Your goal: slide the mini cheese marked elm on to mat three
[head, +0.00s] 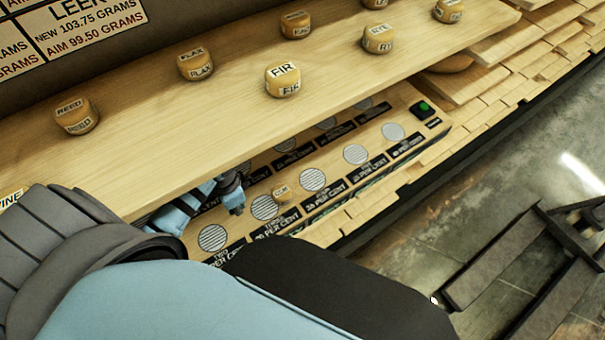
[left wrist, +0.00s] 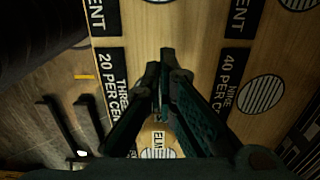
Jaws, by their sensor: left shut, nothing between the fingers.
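The mini cheese marked elm (left wrist: 158,138) shows between the finger bases in the left wrist view, partly hidden by them. In the head view the small cheese (head: 281,192) stands at the right edge of a striped round mat (head: 262,208), mat three by its place after the mat marked two. I cannot tell how far it overlaps the mat. The label marked three (left wrist: 115,92) shows in the left wrist view. My left gripper (head: 237,208) is shut and empty, low over the board just left of the cheese. My right gripper is not in view.
A wooden shelf (head: 180,130) overhangs the board's back, bearing several cheeses, among them fir (head: 283,79), flax (head: 195,64) and reed (head: 76,115). Other mats (head: 356,154) run along the board to a green button (head: 424,107). The floor lies beyond the front edge.

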